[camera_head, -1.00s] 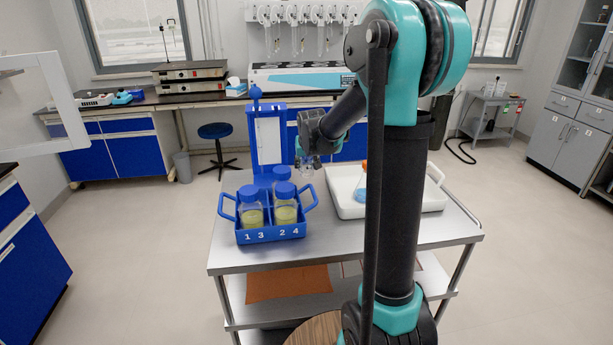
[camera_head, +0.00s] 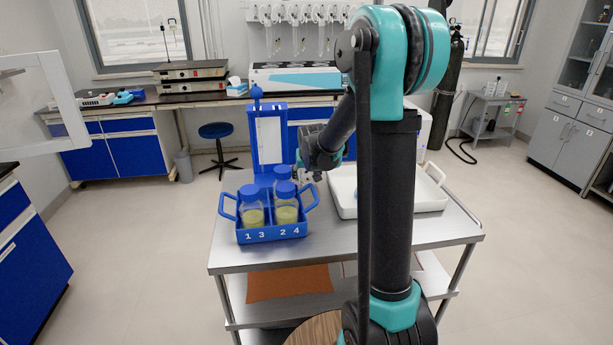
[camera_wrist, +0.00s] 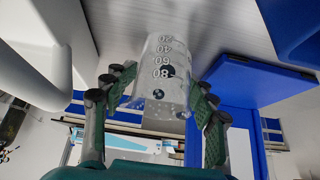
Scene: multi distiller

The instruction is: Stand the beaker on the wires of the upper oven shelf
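The clear beaker (camera_wrist: 160,75) shows in the wrist view between my gripper's green-padded fingers (camera_wrist: 165,95). Its printed scale reads upside down there. The pads lie close against both its sides, and the gripper looks shut on it. In the head view my gripper (camera_head: 312,174) is over the trolley, between the blue bottle rack and the white tray; the beaker is too small and covered to make out there. No oven shelf wires can be recognised in either view.
The blue rack (camera_head: 272,235) holds several blue-capped bottles on the steel trolley (camera_head: 330,260). A white tray (camera_head: 430,203) stands on the right, partly behind my arm. A white framed glazed panel (camera_head: 68,92) juts in at the left. Floor is open around the trolley.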

